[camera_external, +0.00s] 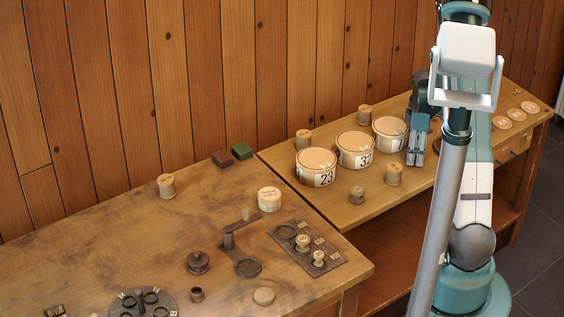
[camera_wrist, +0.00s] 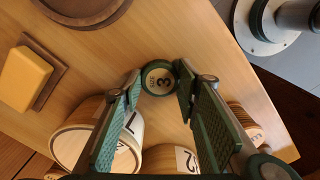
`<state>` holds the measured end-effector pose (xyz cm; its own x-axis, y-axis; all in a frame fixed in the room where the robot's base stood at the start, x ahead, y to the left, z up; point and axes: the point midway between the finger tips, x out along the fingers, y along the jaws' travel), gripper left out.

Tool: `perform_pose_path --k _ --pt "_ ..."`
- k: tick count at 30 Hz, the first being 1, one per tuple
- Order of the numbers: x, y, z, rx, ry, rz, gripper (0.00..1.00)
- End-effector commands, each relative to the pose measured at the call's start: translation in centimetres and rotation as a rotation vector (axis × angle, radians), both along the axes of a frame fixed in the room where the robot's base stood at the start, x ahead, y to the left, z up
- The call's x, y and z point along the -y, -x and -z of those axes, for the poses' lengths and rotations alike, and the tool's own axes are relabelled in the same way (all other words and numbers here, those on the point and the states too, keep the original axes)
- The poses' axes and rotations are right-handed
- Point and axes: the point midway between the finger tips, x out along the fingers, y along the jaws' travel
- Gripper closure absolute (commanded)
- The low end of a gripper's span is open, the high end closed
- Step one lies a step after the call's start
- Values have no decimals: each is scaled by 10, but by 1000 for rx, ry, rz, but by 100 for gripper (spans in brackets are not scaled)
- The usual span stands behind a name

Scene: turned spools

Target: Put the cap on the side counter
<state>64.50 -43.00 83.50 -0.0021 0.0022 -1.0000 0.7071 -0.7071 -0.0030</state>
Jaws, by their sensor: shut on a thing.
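My gripper (camera_external: 415,158) is low over the right-hand counter (camera_external: 345,213), just right of the drum marked 7 (camera_external: 389,134). In the wrist view my gripper (camera_wrist: 158,82) is shut on a small round piece (camera_wrist: 159,78) with a dark green rim and a pale face marked 3, which looks like the cap. The fingers hold it from both sides. I cannot tell whether it touches the counter. The piece is not distinguishable in the external view, where the fingers hide it.
Drums 23 (camera_external: 316,168) and 32 (camera_external: 355,150) stand left of my gripper. Wooden spools (camera_external: 394,174) are nearby. Numbered discs (camera_external: 502,122) lie at the counter's right end. The wrist view shows a yellow block (camera_wrist: 24,78) and dark dish (camera_wrist: 85,8), with bare wood between.

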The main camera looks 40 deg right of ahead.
Motion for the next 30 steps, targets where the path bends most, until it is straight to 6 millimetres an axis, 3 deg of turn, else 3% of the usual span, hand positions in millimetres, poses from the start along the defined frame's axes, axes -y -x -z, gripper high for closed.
perform_pose_path --k 1,2,5,20,30 --pt "0 0 2 0 0 0 75" --pt "0 0 2 0 0 0 65" --pt "0 0 1 0 0 0 53" --pt "0 0 -2 0 0 0 53" --pt "0 0 -31 0 0 0 53"
